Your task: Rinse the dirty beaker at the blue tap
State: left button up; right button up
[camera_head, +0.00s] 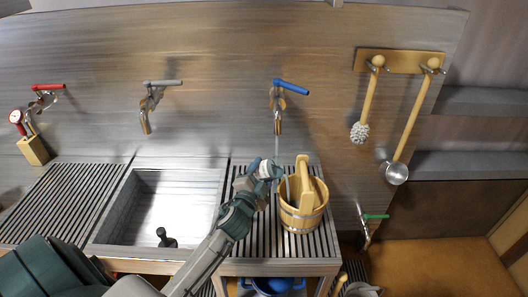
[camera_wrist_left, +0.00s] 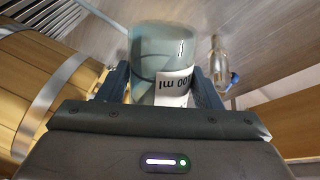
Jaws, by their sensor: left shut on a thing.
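My left gripper (camera_head: 262,172) is shut on the beaker (camera_head: 272,167), below the blue tap (camera_head: 279,112). The tap has a blue lever, and a faint thin streak runs down from its spout toward the beaker. In the left wrist view the beaker (camera_wrist_left: 158,60) is greyish and see-through, with a white volume label, held between both fingers (camera_wrist_left: 160,92). The tap also shows there (camera_wrist_left: 219,68), to the right of the beaker. I cannot tell how much dirt is on the glass. My right gripper is not in view.
A wooden bucket (camera_head: 302,217) stands on the slatted rack (camera_head: 250,245), close to the right of my left gripper. A sunken basin (camera_head: 170,195) with a small dark object (camera_head: 166,238) lies left. Grey-handled (camera_head: 152,104) and red-handled (camera_head: 42,100) taps, a brush (camera_head: 366,105) and a ladle (camera_head: 405,145) hang on the wall.

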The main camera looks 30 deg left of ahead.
pick_arm(q)
jog(key=r+m+p, duration=0.1)
jog(key=p, duration=0.1)
jog(key=shift+a+r+m+p, duration=0.2)
jog(key=shift+m+p, duration=0.1)
jog(key=shift+m, duration=0.5)
jog(key=shift+s+f, duration=0.1)
jog(key=r+m+p, duration=0.1)
jog(key=m+p, duration=0.1)
jog(key=shift+a+r+p, duration=0.1)
jog(key=shift+r+p, duration=0.05)
jog(key=shift+p, duration=0.25)
jog(key=shift+m, duration=0.6)
